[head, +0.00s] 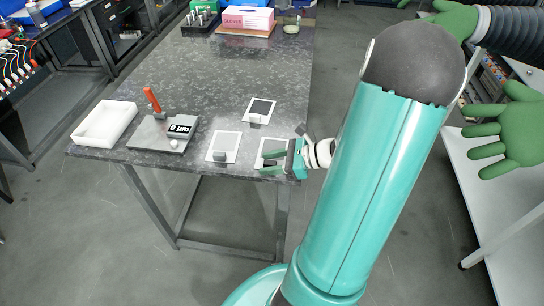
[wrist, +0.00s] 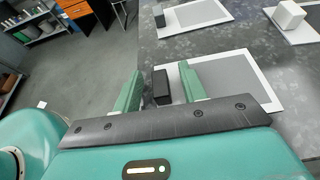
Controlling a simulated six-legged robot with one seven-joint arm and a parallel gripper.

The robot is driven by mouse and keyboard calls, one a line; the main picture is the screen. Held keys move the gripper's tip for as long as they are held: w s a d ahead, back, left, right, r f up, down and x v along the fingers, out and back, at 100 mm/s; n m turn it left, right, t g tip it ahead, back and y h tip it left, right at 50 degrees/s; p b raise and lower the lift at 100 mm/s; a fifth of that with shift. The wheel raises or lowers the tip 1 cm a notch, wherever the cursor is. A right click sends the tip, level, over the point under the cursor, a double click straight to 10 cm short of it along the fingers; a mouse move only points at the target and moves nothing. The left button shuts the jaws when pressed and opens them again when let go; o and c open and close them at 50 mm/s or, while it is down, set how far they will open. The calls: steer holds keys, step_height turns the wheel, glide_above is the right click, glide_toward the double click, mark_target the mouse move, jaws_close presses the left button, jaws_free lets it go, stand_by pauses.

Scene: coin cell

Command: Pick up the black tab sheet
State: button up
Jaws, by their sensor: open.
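The black tab sheet (wrist: 235,78) is a grey panel with a white border, lying flat on the dark speckled table near its front edge. It also shows in the head view (head: 272,144), partly covered by my gripper. Its black block-like tab (wrist: 161,86) stands at the sheet's left side in the wrist view. My gripper (wrist: 160,74) is open, with one finger on each side of the black tab and a gap visible on the left. The gripper also shows in the head view (head: 268,163) at the table's front right corner. I cannot tell whether the right finger touches the tab.
A sheet with a dark grey tab (head: 222,147) lies to the left. A darker sheet with a white tab (head: 260,108) lies behind. A grey plate (head: 150,134) with a display and red handle, and a white tray (head: 104,123), stand farther left. The table's middle is clear.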

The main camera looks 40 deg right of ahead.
steer(key=shift+w+a, duration=0.1)
steer(key=shift+c, duration=0.2)
jaws_close()
